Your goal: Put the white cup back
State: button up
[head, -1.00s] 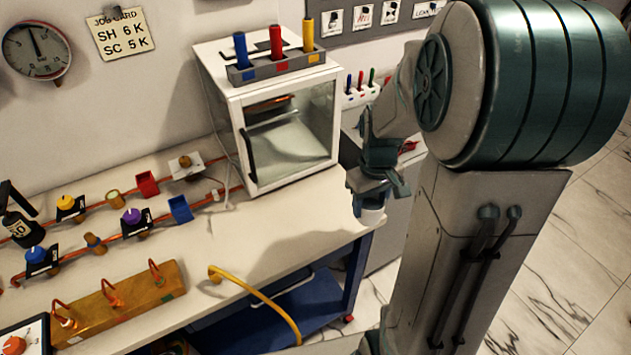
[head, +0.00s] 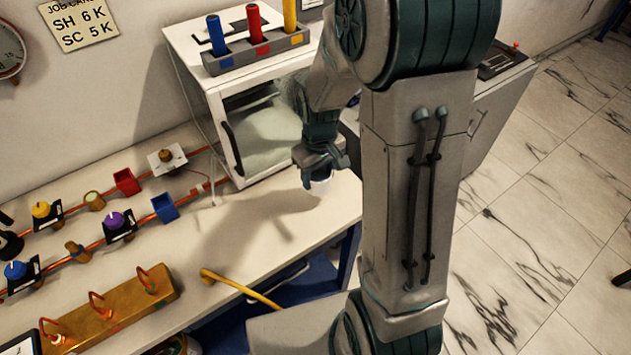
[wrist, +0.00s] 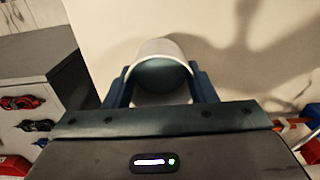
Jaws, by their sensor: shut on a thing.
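The white cup (wrist: 160,48) is between the two fingers of my gripper (wrist: 160,88) in the wrist view, and its rim shows. In the head view my gripper (head: 318,172) points down over the right end of the bench, shut on the white cup (head: 319,186). Only the lower part of the cup shows below the fingers there. I cannot tell whether the cup touches the bench top.
A white glass-fronted cabinet (head: 220,125) stands just left of my gripper, with blue, red and yellow cylinders in a rack (head: 258,55) on top. Copper pipes with valves run along the left. The bench top (head: 250,215) is clear in front of the cabinet.

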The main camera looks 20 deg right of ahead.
aim_at(316, 185)
jog(key=shift+w+a+f, duration=0.2)
jog(key=shift+a+f, duration=0.1)
jog(key=shift+f, duration=0.05)
jog(key=shift+f+p, duration=0.35)
jog(key=shift+f, duration=1.55)
jog(key=shift+f, duration=0.25)
jog(key=o, duration=1)
jog(key=shift+o, duration=0.2)
jog(key=shift+r, duration=0.1)
